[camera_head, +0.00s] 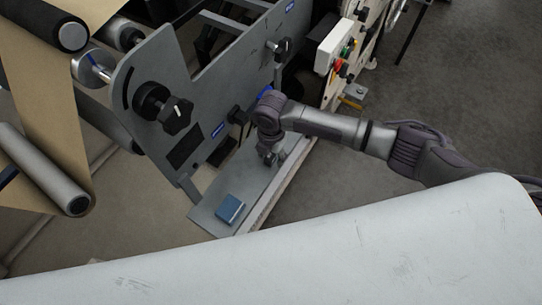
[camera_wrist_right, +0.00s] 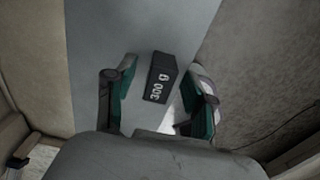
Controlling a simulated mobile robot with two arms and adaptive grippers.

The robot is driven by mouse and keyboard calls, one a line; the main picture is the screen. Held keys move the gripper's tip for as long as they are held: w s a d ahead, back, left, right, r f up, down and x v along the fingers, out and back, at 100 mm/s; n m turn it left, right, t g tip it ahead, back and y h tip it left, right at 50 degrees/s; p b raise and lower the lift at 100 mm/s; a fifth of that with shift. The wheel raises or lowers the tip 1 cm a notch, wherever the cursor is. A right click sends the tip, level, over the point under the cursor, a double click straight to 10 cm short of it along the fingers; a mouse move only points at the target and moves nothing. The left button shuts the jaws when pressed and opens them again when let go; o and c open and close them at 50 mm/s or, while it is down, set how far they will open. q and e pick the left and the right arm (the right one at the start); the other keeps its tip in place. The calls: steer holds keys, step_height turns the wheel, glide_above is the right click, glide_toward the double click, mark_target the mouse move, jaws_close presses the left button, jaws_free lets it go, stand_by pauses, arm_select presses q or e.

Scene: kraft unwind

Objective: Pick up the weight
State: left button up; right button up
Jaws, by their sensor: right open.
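The weight (camera_wrist_right: 160,78) is a small dark block with white lettering reading "300 g". In the right wrist view it lies on a grey shelf (camera_wrist_right: 110,25), between the two green-padded fingers of my right gripper (camera_wrist_right: 164,92). The fingers are apart, with a visible gap on each side of the block. In the head view my right gripper (camera_head: 271,156) points down over the grey shelf beside the machine. The weight is not clearly made out there, around the fingers. My left gripper is not in view.
A blue block (camera_head: 229,209) sits near the front end of the shelf (camera_head: 205,212). The machine's side plate with a black knob (camera_head: 176,116) stands left of my right gripper. A white control box (camera_head: 335,45) with coloured buttons is behind. Open floor (camera_head: 320,185) lies right.

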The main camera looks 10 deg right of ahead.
steer(key=shift+r, duration=0.1)
jaws_close()
stand_by(0.3)
